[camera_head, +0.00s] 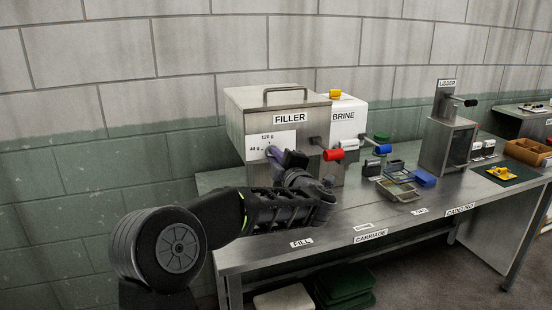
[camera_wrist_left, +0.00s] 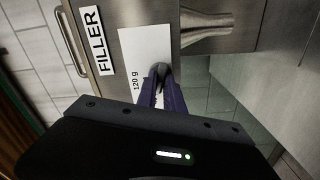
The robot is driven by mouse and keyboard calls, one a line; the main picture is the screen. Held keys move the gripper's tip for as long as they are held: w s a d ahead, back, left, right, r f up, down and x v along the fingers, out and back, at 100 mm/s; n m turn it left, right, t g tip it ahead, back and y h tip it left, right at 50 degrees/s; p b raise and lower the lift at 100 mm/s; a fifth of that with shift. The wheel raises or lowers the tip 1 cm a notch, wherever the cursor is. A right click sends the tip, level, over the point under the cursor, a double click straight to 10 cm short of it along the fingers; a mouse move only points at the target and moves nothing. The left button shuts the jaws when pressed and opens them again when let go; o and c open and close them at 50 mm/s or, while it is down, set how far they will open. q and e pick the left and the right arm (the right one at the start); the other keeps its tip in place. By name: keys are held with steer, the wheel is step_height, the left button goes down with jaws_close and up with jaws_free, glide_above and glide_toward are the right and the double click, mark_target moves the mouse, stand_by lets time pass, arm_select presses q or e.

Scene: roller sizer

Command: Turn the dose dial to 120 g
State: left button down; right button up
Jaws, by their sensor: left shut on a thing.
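The filler (camera_head: 240,125) is a steel box with a white dose plate (camera_head: 284,136) on its front. The plate reads 120 g above and 40 g below at its left side. My left gripper (camera_head: 275,152) is at this plate, its purple fingers shut on the dose dial. In the left wrist view, the dark dial (camera_wrist_left: 158,72) shows between the fingertips, beside the plate's 120 g mark (camera_wrist_left: 136,80). The fingers cover most of the dial, so I cannot tell which mark it points to. My right gripper is in neither view.
A red-knobbed handle (camera_head: 333,154) sticks out right of the plate, close to my left gripper. The white brine box (camera_head: 347,120) stands beside the filler. Trays (camera_head: 398,190) and the lidder (camera_head: 447,140) are farther right on the steel bench. The bench front near the FILL label (camera_head: 301,244) is clear.

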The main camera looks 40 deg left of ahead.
arm_select(q)
steer(key=shift+m+p, duration=4.3)
steer(key=shift+m, duration=1.6)
steer(key=c, duration=1.5)
jaws_free()
steer(key=shift+o, duration=0.2)
steer(key=shift+d, duration=0.1)
